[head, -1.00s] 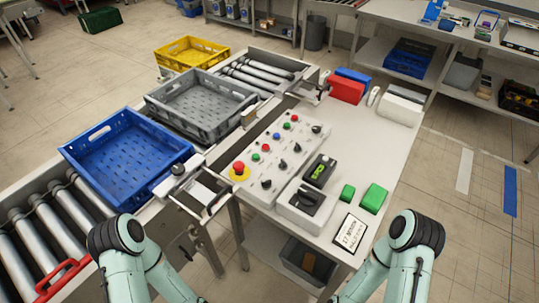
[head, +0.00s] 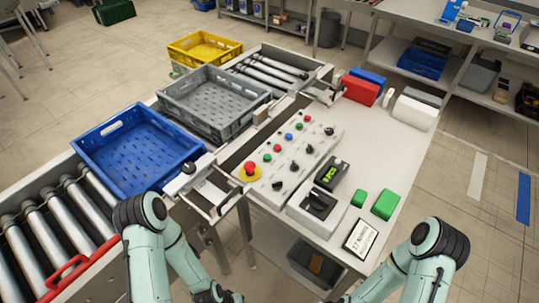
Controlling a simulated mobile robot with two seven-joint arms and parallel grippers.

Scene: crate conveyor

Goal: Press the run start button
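A white control panel (head: 262,186) lies on the table beside the conveyor. It carries a red mushroom button (head: 250,168) on a yellow base, a green button (head: 267,160), a red button (head: 277,148), a blue button (head: 289,137), a second green button (head: 299,126) and another small red button (head: 308,117). Black rotary knobs (head: 294,168) run along its right side. Labels are too small to read, so I cannot tell which is run start. Both my arms show at the bottom edge, apart from the panel; neither gripper's fingers are in view.
Blue (head: 128,158), grey (head: 200,118) and yellow (head: 205,48) crates stand along the left. A black-knobbed box (head: 315,208), a black device with a green display (head: 331,173), green blocks (head: 386,203) and a sign (head: 361,240) lie right of the panel.

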